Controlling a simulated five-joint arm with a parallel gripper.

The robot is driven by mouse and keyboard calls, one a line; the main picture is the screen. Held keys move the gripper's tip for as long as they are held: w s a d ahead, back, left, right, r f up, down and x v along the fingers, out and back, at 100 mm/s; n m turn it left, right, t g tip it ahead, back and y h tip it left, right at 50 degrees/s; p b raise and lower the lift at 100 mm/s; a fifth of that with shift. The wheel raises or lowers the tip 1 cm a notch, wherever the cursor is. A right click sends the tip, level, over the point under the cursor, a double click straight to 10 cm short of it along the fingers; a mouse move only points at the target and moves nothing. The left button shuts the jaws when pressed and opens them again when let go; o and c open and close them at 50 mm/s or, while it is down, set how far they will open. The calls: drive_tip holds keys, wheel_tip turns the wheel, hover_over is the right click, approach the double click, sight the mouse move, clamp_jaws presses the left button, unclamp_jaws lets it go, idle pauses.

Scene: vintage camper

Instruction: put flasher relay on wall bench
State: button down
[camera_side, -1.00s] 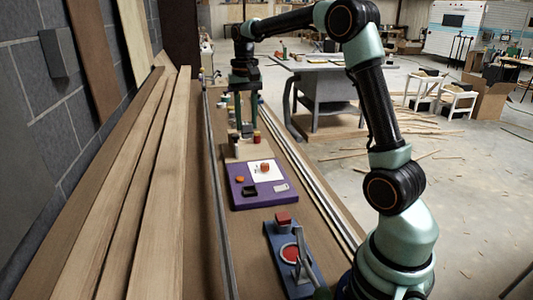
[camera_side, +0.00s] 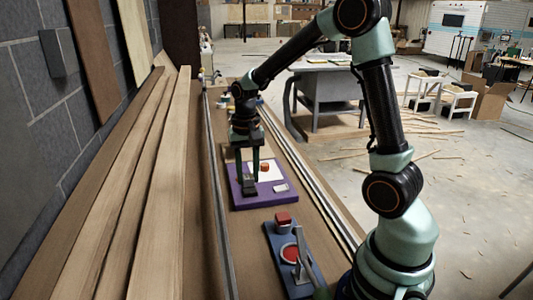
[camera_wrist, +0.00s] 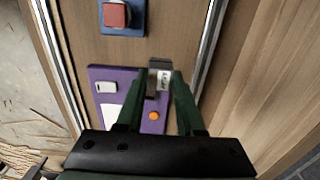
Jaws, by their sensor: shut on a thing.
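The flasher relay looks like a small dark box with a pale printed label; it shows between my fingertips in the wrist view (camera_wrist: 163,80), while the side view shows little of it. It is at the near left part of the purple mat (camera_side: 277,201). My gripper (camera_side: 249,183) points down and is shut on the relay, one green finger on each side in the wrist view (camera_wrist: 161,76). I cannot tell whether the relay touches the mat. A long brown bench surface (camera_side: 313,220) runs along the wall side under the mat; whether this is the wall bench is unclear.
A blue base with a red block (camera_side: 283,217) and lever stands nearer. Long planks (camera_side: 160,190) lie along the left wall.

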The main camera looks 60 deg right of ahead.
wheel_tip(320, 180, down, 11)
drive_tip(key=shift+r, duration=0.1)
idle(0.3)
drive_tip(key=shift+f, duration=0.2)
drive_tip(key=c, duration=0.5)
unclamp_jaws()
drive_tip(key=shift+c, duration=0.2)
drive_tip(key=shift+r, duration=0.1)
wheel_tip(320, 180, up, 12)
drive_tip(key=s+a+r+n+t, duration=0.5)
drive_tip(key=s+a+r+n, duration=0.4)
drive_tip(key=r, duration=0.1)
drive_tip(key=shift+s+a+r+t, duration=0.15)
drive_tip(key=shift+a+r+t, duration=0.1)
drive_tip(key=shift+r+t, duration=0.05)
